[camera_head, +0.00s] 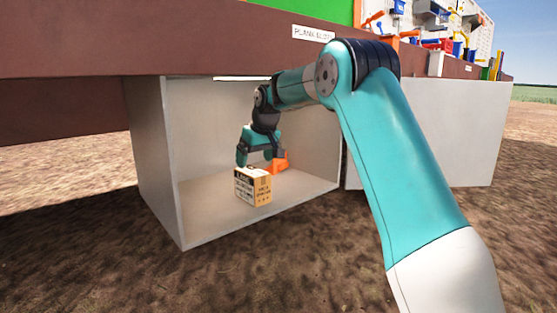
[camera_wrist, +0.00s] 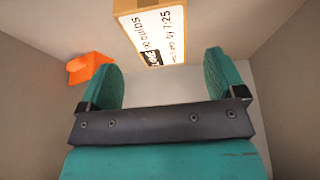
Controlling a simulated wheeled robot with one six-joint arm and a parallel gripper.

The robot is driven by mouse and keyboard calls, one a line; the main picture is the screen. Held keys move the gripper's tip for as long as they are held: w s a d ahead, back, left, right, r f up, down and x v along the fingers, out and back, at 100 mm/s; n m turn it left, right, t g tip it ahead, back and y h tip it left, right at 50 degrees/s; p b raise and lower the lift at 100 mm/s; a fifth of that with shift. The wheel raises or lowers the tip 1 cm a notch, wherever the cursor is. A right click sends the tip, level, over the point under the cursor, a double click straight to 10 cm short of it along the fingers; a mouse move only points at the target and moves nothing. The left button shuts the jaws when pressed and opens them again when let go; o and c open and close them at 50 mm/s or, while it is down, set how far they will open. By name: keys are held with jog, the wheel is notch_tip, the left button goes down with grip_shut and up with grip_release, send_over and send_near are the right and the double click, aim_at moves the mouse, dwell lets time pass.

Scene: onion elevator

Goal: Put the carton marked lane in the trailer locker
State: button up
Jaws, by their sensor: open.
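The carton marked lane (camera_head: 253,187) is a small tan box with a white printed label. It sits upright on the floor of the open grey locker (camera_head: 172,165) under the trailer bed, towards the front edge. In the wrist view the carton (camera_wrist: 150,32) shows at the top, beyond the fingertips. My gripper (camera_head: 254,160) is inside the locker opening, just above and behind the carton in the head view. In the wrist view its two teal fingers (camera_wrist: 166,72) are spread apart with nothing between them.
An orange object (camera_head: 278,163) lies in the locker behind the carton; it also shows in the wrist view (camera_wrist: 90,67). The locker walls stand close on both sides. The trailer bed (camera_head: 200,38) overhangs above. A second grey box (camera_head: 440,135) is at right.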

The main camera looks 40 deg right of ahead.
jog(key=s+p, duration=0.2)
jog(key=s, duration=0.9)
jog(key=s+a+n+g+y, duration=0.1)
jog(key=s+a+n+y, duration=0.1)
jog(key=s+a, duration=0.85)
jog(key=s+a+n+g+y, duration=0.1)
jog(key=s+a+n+g, duration=0.15)
jog(key=s+a, duration=0.85)
jog(key=s+a+f+n+g+y, duration=0.1)
jog(key=s+a+f+n, duration=0.1)
jog(key=s+a, duration=0.5)
jog(key=shift+s+a, duration=0.2)
jog(key=shift+s, duration=0.25)
